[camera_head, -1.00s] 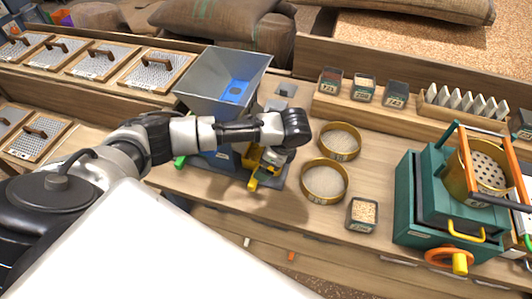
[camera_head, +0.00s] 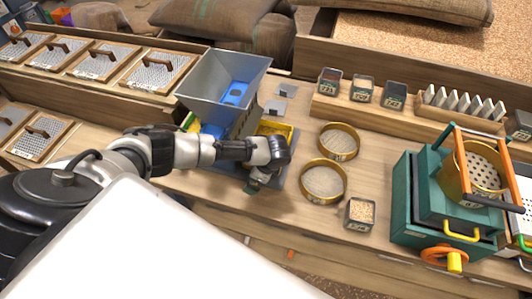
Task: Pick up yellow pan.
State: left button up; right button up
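A yellow pan-like piece (camera_head: 279,130) shows at the right side of the grey hopper machine (camera_head: 222,75). My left gripper (camera_head: 258,182) is in front of it and hides much of its near part. The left gripper points down over the front of the machine's base. Its fingers are mostly hidden under the wrist, so whether it is open, and whether it touches the yellow piece, cannot be seen. My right gripper is not in view.
Two round brass sieves (camera_head: 323,180) lie just right of the gripper, with a small grain box (camera_head: 361,213) in front. A green machine (camera_head: 430,205) stands at the right. Framed screens (camera_head: 158,70) line the left back.

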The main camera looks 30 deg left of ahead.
pick_arm(q)
jog(key=c, duration=1.1)
jog(key=shift+o, duration=0.2)
jog(key=shift+w, duration=0.1)
jog(key=shift+r, duration=0.2)
